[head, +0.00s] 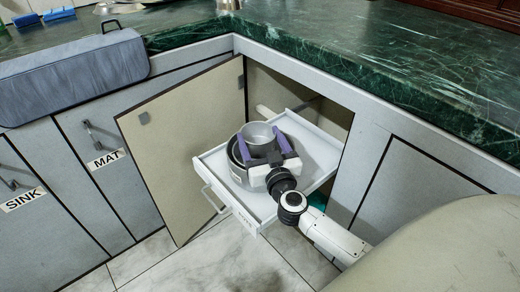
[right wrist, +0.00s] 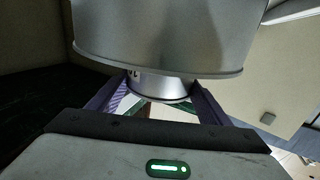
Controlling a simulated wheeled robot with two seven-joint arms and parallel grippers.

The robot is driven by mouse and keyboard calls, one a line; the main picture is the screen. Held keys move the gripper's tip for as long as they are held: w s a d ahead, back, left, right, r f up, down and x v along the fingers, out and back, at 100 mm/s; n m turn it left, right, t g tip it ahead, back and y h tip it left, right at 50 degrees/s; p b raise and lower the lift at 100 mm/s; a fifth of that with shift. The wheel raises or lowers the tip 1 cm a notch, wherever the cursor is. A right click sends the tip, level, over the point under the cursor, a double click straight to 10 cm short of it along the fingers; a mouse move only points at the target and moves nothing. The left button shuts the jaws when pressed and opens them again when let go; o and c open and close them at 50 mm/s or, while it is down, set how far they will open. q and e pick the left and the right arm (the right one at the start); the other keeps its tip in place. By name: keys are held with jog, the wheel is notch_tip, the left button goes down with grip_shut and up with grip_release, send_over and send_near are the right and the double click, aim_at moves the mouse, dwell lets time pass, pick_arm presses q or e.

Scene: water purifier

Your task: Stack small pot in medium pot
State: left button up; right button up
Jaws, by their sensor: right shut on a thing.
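The small pot (head: 259,129), a grey metal cylinder with its open top up, is between the purple fingers of my right gripper (head: 266,150), which is shut on it. It sits over the opening of a wider grey pot (head: 234,161), which stands in the pulled-out drawer. The right wrist view appears upside down. It shows the wider pot's wall (right wrist: 160,35) and rim, with the small pot (right wrist: 160,88) standing out past that rim between the fingers. The small pot's lower part is hidden, so its contact with the inside cannot be told. My left gripper is not in view.
The white drawer (head: 324,151) extends from the corner cabinet, with free room at its right. An open cabinet door (head: 180,150) stands left of it. The green marble counter (head: 400,60) overhangs the cabinet. A grey-blue case (head: 75,75) lies on the counter at left.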

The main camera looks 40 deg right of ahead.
jog(key=shift+f, duration=0.6)
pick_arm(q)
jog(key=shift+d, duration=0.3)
pick_arm(e)
jog(key=shift+r, duration=0.1)
jog(key=shift+f, duration=0.65)
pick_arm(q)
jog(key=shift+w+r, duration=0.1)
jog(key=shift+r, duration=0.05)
pick_arm(e)
jog(key=o, duration=1.1)
jog(key=shift+r, duration=0.1)
jog(key=shift+r, duration=0.3)
pick_arm(q)
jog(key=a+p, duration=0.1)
jog(key=p, duration=0.1)
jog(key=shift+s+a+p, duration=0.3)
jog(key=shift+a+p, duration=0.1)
pick_arm(e)
jog(key=v, duration=1.2)
jog(key=shift+r, duration=0.2)
